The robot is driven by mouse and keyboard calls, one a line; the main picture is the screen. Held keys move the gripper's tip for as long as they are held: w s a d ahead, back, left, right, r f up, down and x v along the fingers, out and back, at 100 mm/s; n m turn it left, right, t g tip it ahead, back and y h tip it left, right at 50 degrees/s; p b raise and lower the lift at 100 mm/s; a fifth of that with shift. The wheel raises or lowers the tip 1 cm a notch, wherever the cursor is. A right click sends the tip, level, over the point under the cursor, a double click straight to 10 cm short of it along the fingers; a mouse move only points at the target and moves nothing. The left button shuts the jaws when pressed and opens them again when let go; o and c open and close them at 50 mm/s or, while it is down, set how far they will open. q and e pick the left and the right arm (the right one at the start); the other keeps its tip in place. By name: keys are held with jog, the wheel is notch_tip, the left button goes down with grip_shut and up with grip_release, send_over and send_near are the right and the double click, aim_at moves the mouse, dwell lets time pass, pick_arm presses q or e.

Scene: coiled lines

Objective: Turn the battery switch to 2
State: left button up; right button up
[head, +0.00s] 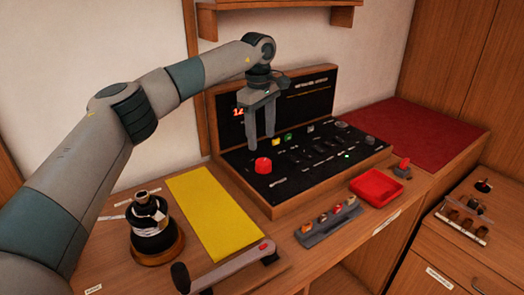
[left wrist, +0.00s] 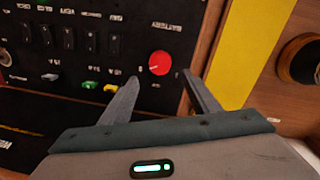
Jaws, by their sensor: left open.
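The battery switch is a round red knob (head: 263,166) at the left front of the black control panel (head: 290,182). It also shows in the left wrist view as a red disc (left wrist: 159,63), with small labels around it that I cannot read. My left gripper (head: 261,144) points down just above and behind the knob, open and empty. In the left wrist view its fingers (left wrist: 160,80) stand apart, and the knob shows between and just beyond their tips. Neither finger appears to touch the knob. My right gripper is in neither view.
Rows of black switches fill the panel (left wrist: 90,40) beside the knob, with green and yellow (left wrist: 122,88) pieces near. A yellow mat (head: 215,212), a winch (head: 150,220) and a crank handle (head: 235,266) lie left and in front.

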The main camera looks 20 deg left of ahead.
pick_arm(q)
notch_tip(320, 180, up, 9)
jog(key=shift+s+b, duration=0.25)
jog(key=shift+b, duration=0.1)
jog(key=shift+s+f, duration=0.1)
jog(key=shift+f, duration=0.05)
dwell(0.3)
